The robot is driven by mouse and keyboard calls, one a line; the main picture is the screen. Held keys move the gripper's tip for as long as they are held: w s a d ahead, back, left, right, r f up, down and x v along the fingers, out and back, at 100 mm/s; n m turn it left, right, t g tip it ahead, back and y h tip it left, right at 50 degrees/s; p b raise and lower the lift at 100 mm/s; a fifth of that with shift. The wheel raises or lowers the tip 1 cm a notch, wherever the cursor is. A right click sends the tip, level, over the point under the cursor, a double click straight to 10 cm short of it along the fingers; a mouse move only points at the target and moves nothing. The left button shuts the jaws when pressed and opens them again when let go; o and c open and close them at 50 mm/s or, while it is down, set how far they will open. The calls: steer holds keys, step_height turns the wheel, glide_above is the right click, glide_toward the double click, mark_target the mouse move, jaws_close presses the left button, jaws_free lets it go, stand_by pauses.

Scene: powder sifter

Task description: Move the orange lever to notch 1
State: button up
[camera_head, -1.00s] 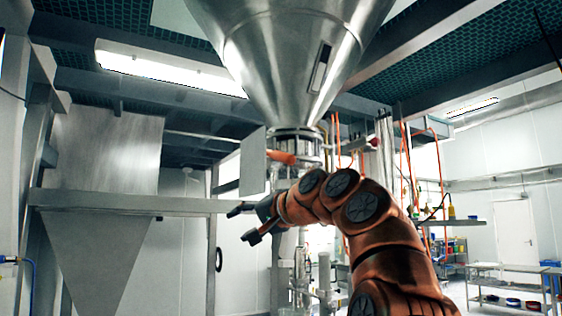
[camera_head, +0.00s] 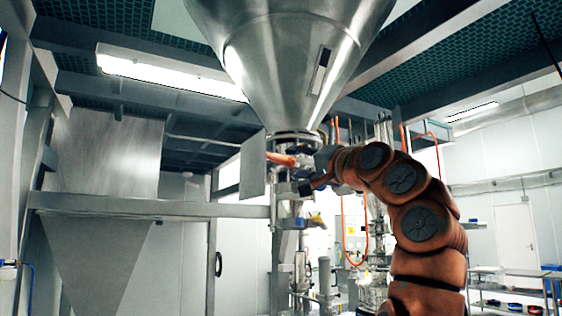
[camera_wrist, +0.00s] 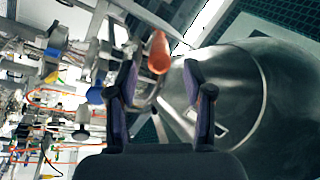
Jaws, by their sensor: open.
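The orange lever (camera_head: 282,159) sticks out sideways below the outlet of the steel hopper (camera_head: 290,50), close to an upright grey plate (camera_head: 253,167). My gripper (camera_head: 303,175) is at the lever's right in the head view, its fingers pointing left. In the wrist view the orange lever (camera_wrist: 158,52) lies ahead, in line with the gap between the two fingers of my open gripper (camera_wrist: 160,78). I cannot tell whether the lever is between the fingertips or just beyond them. The notches and their numbers cannot be made out.
The hopper cone (camera_wrist: 255,95) is close to the right finger in the wrist view. A steel bin (camera_head: 95,255) and a horizontal beam (camera_head: 150,204) stand at the left. Pipes and valves are below the outlet.

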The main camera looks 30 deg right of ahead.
mark_target(281, 161)
steer(key=p+x, duration=0.3)
steer(key=x, duration=0.3)
steer(key=shift+w+r, duration=0.15)
steer(key=shift+w, duration=0.15)
steer(key=shift+w+p, duration=0.35)
steer(key=shift+w, duration=0.05)
jaws_close()
